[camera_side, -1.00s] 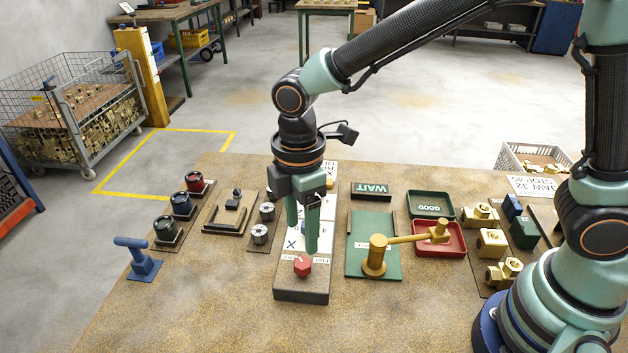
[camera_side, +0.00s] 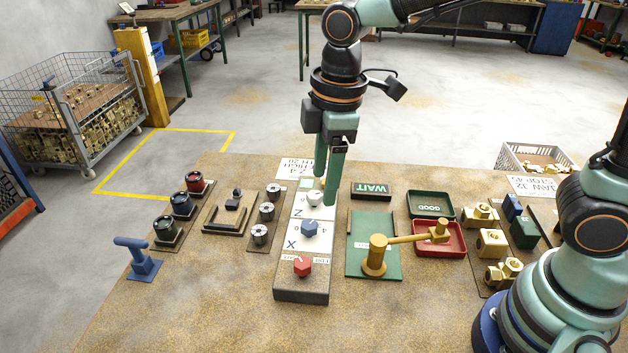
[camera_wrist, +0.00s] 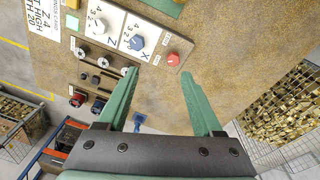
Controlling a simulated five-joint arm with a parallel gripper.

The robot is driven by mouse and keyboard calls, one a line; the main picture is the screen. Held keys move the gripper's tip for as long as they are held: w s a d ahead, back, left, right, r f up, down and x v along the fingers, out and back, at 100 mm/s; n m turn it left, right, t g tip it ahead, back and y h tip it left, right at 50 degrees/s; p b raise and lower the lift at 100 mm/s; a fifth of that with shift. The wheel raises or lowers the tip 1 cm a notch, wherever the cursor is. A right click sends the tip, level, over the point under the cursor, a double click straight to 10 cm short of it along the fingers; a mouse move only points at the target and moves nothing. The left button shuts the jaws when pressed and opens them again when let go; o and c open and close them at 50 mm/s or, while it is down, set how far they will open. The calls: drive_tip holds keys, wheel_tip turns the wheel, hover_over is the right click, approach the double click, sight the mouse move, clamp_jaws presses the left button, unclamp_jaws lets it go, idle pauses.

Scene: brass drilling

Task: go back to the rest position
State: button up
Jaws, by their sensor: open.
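My gripper (camera_side: 325,190) is open and empty, with green fingers pointing down in the side view. It hangs over the far part of the control panel (camera_side: 287,282), close to the white knob (camera_side: 313,198); I cannot tell whether it touches that knob. The blue knob (camera_side: 310,229) and the red knob (camera_side: 303,266) stand nearer on the same panel. In the wrist view my gripper's fingers (camera_wrist: 158,82) are spread apart with nothing between them. The red knob (camera_wrist: 173,59) shows just beyond the fingertips there.
A brass lever (camera_side: 404,240) stands over a green plate right of the panel. Green (camera_side: 416,196) and red (camera_side: 452,251) trays and brass parts (camera_side: 490,243) lie further right. A blue stand (camera_side: 142,262) is at the left edge. Air above the bench is open.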

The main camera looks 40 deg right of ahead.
drive_tip(key=s+d+r+m+t, duration=0.2)
drive_tip(key=d+m, duration=0.4)
drive_tip(key=d, duration=0.1)
drive_tip(key=s+d+r+m+t, duration=0.2)
drive_tip(key=s+d+m, duration=0.1)
drive_tip(key=d+m, duration=0.3)
drive_tip(key=shift+d+r+m+t+h, duration=0.15)
drive_tip(key=shift+d+m+t+h, duration=0.2)
drive_tip(key=shift+d, duration=0.9)
